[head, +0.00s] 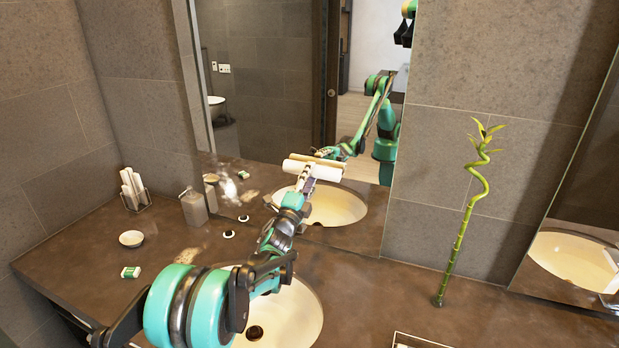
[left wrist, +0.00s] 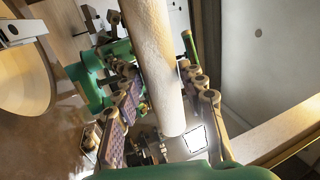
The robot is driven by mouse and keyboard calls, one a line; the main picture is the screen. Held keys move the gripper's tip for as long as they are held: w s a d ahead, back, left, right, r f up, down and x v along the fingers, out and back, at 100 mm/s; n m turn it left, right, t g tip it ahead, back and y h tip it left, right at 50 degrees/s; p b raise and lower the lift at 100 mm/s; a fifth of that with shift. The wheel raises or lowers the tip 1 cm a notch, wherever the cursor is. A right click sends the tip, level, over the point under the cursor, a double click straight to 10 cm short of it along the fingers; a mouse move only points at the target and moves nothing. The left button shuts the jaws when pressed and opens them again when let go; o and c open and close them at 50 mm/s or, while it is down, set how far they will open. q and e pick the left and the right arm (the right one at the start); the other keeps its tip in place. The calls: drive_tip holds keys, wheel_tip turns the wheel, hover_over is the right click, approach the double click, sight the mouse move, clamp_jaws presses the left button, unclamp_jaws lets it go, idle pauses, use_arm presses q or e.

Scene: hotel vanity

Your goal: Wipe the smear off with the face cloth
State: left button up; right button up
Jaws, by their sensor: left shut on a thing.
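The face cloth (head: 325,174) is a rolled white cylinder. My left gripper (head: 306,184) is shut on it, close in front of the mirror (head: 270,90) and above the basin. The cloth's reflection shows right beside it; I cannot tell whether it touches the glass. In the left wrist view, the roll (left wrist: 155,65) runs lengthwise between the fingers of my left gripper (left wrist: 168,100). A whitish smear (head: 228,187) seems to lie on the mirror's lower left, left of the cloth. My right gripper is out of view.
A bamboo stalk (head: 462,235) stands on the right.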

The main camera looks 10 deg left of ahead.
sight(323, 179)
use_arm(q)
drive_tip(key=shift+w+d, duration=0.1)
drive_tip(key=shift+s+d, duration=0.25)
drive_tip(key=shift+d, duration=1.05)
drive_tip(key=shift+s+d, duration=0.25)
drive_tip(key=shift+d, duration=1.05)
drive_tip(key=shift+s+d+b, duration=0.25)
drive_tip(key=shift+d+b, duration=0.05)
drive_tip(key=shift+d, duration=0.8)
drive_tip(key=shift+w+a, duration=0.2)
drive_tip(key=shift+a, duration=0.65)
drive_tip(key=shift+w+a, duration=0.2)
drive_tip(key=shift+a, duration=0.6)
drive_tip(key=shift+w+a, duration=0.2)
drive_tip(key=shift+a, duration=0.9)
drive_tip(key=shift+w+a, duration=0.2)
drive_tip(key=shift+a, duration=0.85)
drive_tip(key=shift+b, duration=0.3)
